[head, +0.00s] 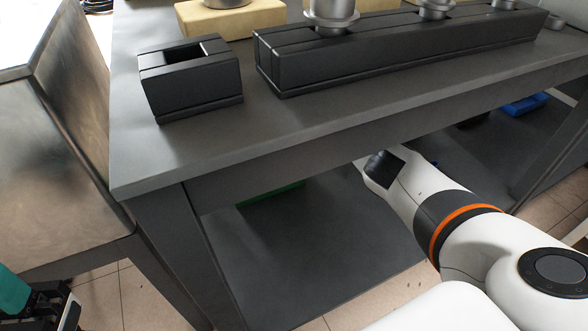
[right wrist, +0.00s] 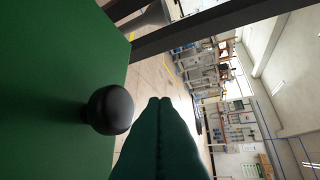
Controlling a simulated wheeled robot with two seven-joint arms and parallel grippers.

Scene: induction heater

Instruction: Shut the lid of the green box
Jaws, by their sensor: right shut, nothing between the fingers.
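The green box (head: 272,194) shows only as a thin green strip under the table in the head view; the table top hides the rest. In the right wrist view, a flat green panel of it (right wrist: 50,90) fills the left side, with a round black knob (right wrist: 110,109) on it. My right gripper (right wrist: 159,101) is shut and empty, its teal fingers just right of the knob. I cannot tell whether they touch it, or how far the lid is open. My left gripper (head: 40,308) is partly in the head view's lower left corner; its fingertips are cut off.
The dark table (head: 200,160) stands over a lower shelf (head: 320,250), and my right arm reaches in beneath its edge. A small black block (head: 190,85) and a long black unit (head: 400,50) stand on top. A blue item (head: 524,104) lies farther right below.

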